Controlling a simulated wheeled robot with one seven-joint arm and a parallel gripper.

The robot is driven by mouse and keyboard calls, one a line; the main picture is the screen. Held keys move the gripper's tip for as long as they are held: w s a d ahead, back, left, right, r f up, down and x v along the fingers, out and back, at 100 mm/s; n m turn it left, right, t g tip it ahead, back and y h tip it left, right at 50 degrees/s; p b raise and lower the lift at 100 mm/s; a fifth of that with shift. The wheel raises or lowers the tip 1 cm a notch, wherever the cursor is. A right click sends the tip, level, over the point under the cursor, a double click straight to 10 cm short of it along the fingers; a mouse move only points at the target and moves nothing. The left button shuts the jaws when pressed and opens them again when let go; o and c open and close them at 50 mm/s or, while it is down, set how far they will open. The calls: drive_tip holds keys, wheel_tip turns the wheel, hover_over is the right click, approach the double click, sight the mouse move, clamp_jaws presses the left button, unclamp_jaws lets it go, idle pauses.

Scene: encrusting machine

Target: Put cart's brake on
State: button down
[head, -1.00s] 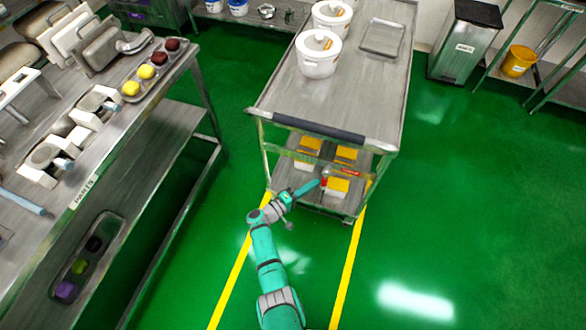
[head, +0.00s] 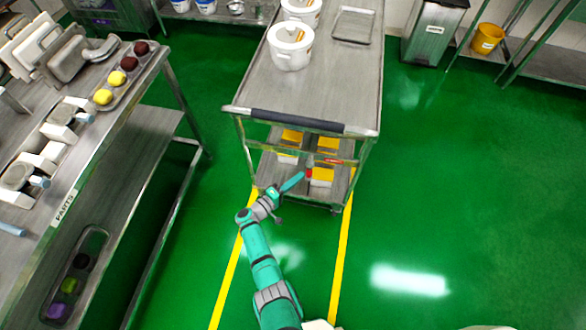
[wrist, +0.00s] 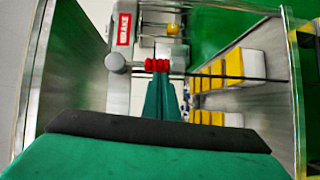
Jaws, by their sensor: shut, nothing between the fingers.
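The steel cart (head: 335,85) stands ahead, with a dark push handle (head: 295,122) on its near end. A red and white BRAKE label (wrist: 125,22) shows in the wrist view. Below it is a grey pivot (wrist: 115,62) with a thin rod carrying a red ribbed grip (wrist: 157,65). The red grip also shows small in the head view (head: 309,173). My gripper (wrist: 160,78) is shut and empty, its teal fingertips just at the red grip. I cannot tell whether they touch it. In the head view my gripper (head: 301,177) reaches the cart's near end, below the handle.
White boxes with yellow lids (head: 322,175) sit on the cart's lower shelf. White tubs (head: 290,45) and a tray (head: 353,25) are on top. A parts table (head: 110,150) stands at left. Yellow floor lines (head: 342,260) run toward the cart. Green floor at right is clear.

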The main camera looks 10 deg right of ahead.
drive_tip(key=w+a+v, duration=0.1)
drive_tip(key=w+v, duration=0.1)
drive_tip(key=v, duration=1)
drive_tip(key=shift+s+a+f, duration=0.15)
drive_tip(key=shift+a+f, duration=0.1)
drive_tip(key=shift+f, duration=0.1)
